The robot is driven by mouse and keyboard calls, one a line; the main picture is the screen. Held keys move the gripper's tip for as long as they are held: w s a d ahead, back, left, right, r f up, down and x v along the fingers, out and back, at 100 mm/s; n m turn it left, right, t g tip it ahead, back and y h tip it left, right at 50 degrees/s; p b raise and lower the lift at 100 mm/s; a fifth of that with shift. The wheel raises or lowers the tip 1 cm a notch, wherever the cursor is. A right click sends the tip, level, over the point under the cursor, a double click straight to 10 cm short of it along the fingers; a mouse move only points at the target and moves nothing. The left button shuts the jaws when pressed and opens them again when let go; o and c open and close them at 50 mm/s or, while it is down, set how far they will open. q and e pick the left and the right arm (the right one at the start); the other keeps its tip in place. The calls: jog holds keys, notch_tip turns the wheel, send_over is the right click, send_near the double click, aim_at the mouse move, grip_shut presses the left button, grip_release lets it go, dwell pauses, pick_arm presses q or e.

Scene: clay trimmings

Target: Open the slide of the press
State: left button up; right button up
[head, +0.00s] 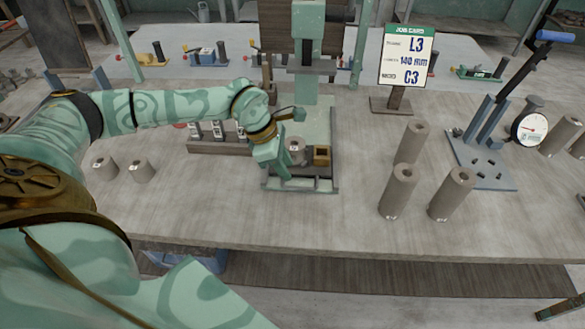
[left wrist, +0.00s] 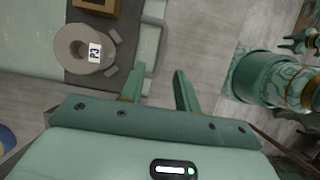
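The press (head: 305,88) stands at the middle of the bench, a green column on a green base. At its front is a dark slide (head: 318,172) with a grey bar handle (head: 312,187). The slide carries a grey clay ring (head: 296,152) and a brass block (head: 321,155). In the left wrist view the ring (left wrist: 85,48) bears a label, and the handle (left wrist: 158,45) runs between the finger lines. My left gripper (head: 283,172) is at the left end of the handle. Its fingers (left wrist: 158,80) are apart; contact cannot be told. My right gripper is not seen.
Several clay cylinders (head: 403,185) stand right of the press. A job card (head: 406,57) stands behind them, and a blue stand (head: 483,158) and dial gauge (head: 529,127) are farther right. Two short cylinders (head: 105,168) are at left. The bench front before the press is clear.

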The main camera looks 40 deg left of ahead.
pick_arm(q)
jog(key=p+v, duration=0.1)
jog(key=v, duration=0.8)
jog(key=shift+r, duration=0.35)
jog(key=shift+s+f, duration=0.1)
